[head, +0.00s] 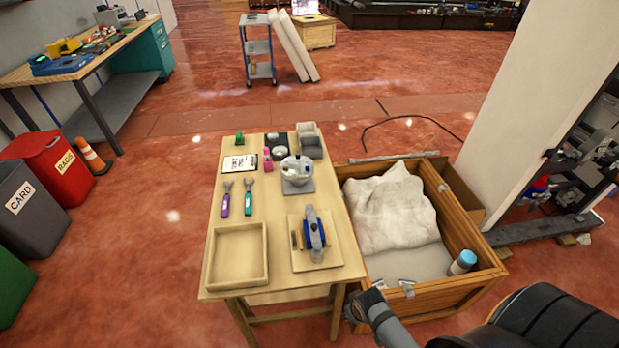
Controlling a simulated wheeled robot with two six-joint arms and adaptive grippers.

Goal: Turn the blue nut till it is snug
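A blue and grey assembly (314,234) stands on a light wooden board (331,262) at the front right of the small wooden table (345,272). Blue shows along its length, with a grey part across its middle. I cannot make out the blue nut as a separate piece or tell how tight it is. A dark end piece, perhaps my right gripper (364,304), is at the bottom of the view, in front of the crate and right of the table, apart from the assembly. Its fingers cannot be made out. My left gripper is not in view.
An empty wooden tray (212,282) is at the table's front left. A purple-handled tool (226,205), a green-handled tool (248,200) and a grey stand with a bowl (297,187) are behind. A wooden crate (468,228) with cloth adjoins the table's right side.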

